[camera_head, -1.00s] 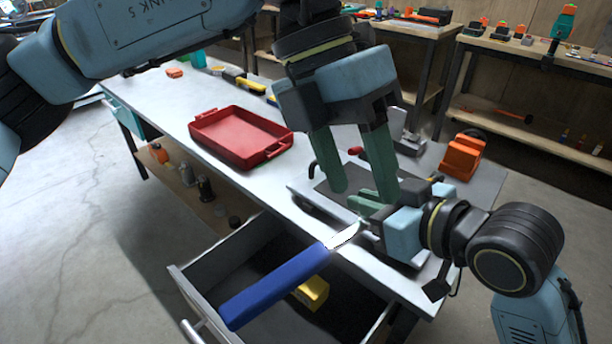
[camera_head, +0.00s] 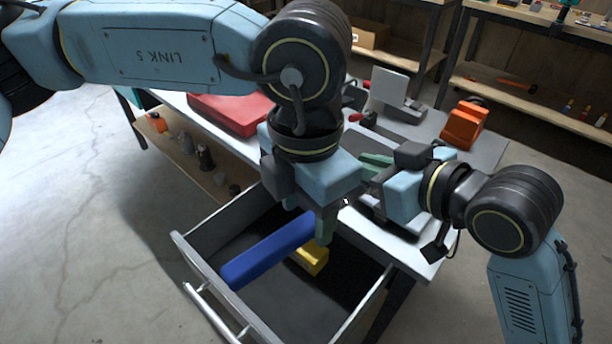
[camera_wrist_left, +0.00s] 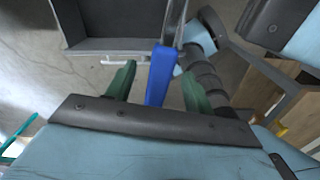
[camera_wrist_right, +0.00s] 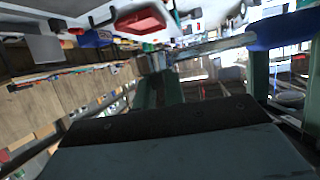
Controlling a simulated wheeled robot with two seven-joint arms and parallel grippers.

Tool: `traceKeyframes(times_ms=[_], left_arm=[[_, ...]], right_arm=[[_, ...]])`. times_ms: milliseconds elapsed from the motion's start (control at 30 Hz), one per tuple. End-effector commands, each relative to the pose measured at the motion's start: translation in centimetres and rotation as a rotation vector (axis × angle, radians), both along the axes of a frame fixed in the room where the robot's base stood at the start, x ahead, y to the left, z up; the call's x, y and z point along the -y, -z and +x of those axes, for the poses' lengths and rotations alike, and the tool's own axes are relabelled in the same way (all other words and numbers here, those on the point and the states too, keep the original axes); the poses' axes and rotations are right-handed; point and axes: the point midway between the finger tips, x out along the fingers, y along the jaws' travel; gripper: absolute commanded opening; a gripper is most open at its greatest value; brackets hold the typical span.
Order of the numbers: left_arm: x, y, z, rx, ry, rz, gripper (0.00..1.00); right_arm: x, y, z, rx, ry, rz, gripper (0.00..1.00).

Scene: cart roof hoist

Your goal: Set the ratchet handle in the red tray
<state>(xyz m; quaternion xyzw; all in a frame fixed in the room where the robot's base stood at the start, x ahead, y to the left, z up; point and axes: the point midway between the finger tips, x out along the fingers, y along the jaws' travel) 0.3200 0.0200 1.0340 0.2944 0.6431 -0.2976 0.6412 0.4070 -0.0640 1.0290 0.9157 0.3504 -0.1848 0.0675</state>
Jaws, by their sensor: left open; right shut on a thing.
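The ratchet handle has a long blue grip (camera_head: 268,250) and a metal shaft that shows in the right wrist view (camera_wrist_right: 215,47). My right gripper (camera_wrist_right: 160,75) is shut on the shaft end and holds the handle above the open drawer. My left gripper (camera_head: 322,225) is open over the blue grip in the head view. In the left wrist view the grip (camera_wrist_left: 160,78) shows between its two green fingers, apart from both. The red tray (camera_head: 228,113) is on the workbench behind my left arm, which hides part of it.
The open drawer (camera_head: 205,265) below holds a yellow object (camera_head: 312,260). An orange object (camera_head: 465,122) stands on the right part of the bench. A grey device with an upright plate (camera_head: 390,88) is at the bench's back. Small items stand on the lower shelf.

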Motion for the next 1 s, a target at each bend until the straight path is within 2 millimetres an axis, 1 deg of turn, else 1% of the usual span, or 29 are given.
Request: traceKeyframes(times_ms=[100,200,467,500,900,933,967,1000], left_arm=[[0.0,1.1,-0.1,-0.002,0.001,-0.001,0.53],[0.0,1.6,0.0,-0.001,0.001,-0.001,0.53],[0.0,1.7,-0.1,0.0,0.001,-0.001,0.53],[0.0,1.7,-0.1,0.0,0.001,-0.001,0.51],[0.0,1.7,0.0,0.0,0.001,-0.001,0.0],[0.0,1.7,0.0,0.0,0.001,-0.001,0.0],[0.0,1.6,0.0,0.001,0.001,-0.002,0.0],[0.0,1.6,0.0,0.001,0.0,-0.002,0.0]], right_arm=[[0.0,-0.1,0.0,0.002,0.0,0.003,0.0],[0.0,-0.1,0.0,0.002,0.0,0.003,0.0],[0.0,-0.1,0.0,0.002,0.0,0.003,0.0],[0.0,-0.1,0.0,0.002,0.0,0.003,0.0],[0.0,-0.1,0.0,0.001,-0.001,0.003,0.0],[0.0,-0.1,0.0,0.001,-0.001,0.003,0.0],[0.0,-0.1,0.0,0.001,-0.001,0.002,0.14],[0.0,-0.1,0.0,0.001,-0.001,0.002,0.19]])
